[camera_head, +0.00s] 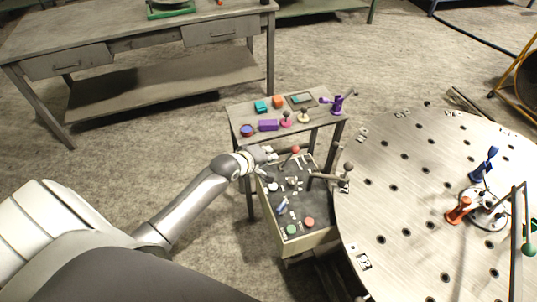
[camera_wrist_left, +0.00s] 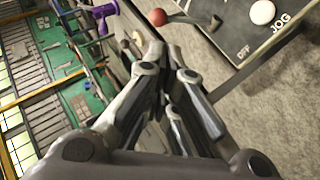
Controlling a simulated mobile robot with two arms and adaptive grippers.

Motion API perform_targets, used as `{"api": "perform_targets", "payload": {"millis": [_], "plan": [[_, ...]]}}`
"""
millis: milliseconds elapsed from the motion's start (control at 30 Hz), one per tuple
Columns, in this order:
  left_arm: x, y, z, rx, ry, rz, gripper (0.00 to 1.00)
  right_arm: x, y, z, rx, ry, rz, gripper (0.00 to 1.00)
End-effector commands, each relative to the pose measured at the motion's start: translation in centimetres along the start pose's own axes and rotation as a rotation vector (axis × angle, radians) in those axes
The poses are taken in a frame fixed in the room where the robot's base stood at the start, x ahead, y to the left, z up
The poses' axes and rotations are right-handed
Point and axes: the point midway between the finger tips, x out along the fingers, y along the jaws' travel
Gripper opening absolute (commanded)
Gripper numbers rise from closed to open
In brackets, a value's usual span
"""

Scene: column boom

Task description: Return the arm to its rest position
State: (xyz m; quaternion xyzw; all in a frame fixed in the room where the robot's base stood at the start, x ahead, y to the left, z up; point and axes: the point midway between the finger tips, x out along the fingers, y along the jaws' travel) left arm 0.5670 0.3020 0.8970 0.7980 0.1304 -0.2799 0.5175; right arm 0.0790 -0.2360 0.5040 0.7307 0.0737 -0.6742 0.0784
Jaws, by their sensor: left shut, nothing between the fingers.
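My left arm (camera_head: 205,195) reaches in from the left in the head view. I cannot tell whether the fingers touch anything. My right gripper is not in view.
The small table (camera_head: 238,109) behind the panel holds a purple block (camera_head: 268,125), a purple clamp (camera_head: 338,104) and other small parts. A large round perforated table (camera_head: 400,200) stands to the right. A workbench (camera_head: 130,35) is at the back left. Floor between is open.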

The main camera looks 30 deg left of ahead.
Motion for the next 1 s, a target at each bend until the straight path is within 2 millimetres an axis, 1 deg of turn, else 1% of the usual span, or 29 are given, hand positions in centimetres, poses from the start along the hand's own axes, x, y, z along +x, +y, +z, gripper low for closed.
{"api": "perform_targets", "payload": {"millis": [333,367,467,567,600,633,667,700,733,767,800,867,900,967,1000], "plan": [[0.1,-0.2,0.1,0.002,0.0,-0.003,0.0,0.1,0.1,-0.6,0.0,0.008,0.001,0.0],[0.2,-0.5,0.2,0.007,-0.001,-0.008,0.0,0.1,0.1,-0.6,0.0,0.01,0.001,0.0],[1.0,-3.2,1.2,0.046,-0.008,-0.045,0.0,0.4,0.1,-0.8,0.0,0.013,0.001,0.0],[2.3,-8.4,3.4,0.133,-0.028,-0.119,0.0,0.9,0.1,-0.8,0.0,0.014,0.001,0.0],[2.8,-11.1,4.6,0.18,-0.042,-0.154,0.0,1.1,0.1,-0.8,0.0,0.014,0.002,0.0],[3.0,-13.1,5.5,0.219,-0.055,-0.181,0.0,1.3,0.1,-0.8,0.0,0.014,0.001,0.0],[3.2,-15.3,6.5,0.262,-0.069,-0.209,0.0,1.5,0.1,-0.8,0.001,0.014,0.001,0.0],[3.3,-18.1,8.0,0.315,-0.092,-0.243,0.0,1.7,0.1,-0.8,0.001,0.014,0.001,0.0],[3.3,-20.1,9.1,0.358,-0.11,-0.268,0.0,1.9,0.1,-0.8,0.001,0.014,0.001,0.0],[3.2,-22.1,10.2,0.399,-0.13,-0.292,0.0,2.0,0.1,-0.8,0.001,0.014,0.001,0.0],[3.0,-24.8,11.8,0.455,-0.159,-0.323,0.0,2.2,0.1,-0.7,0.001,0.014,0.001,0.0],[2.4,-28.7,14.1,0.539,-0.208,-0.364,0.0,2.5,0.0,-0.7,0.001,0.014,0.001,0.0],[1.7,-31.3,15.8,0.596,-0.245,-0.389,0.0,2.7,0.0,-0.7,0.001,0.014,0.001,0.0],[0.6,-35.0,18.3,0.681,-0.304,-0.423,0.0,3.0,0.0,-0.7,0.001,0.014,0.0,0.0],[-0.3,-37.4,20.1,0.736,-0.346,-0.442,0.0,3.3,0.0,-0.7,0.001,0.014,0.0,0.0]]}}
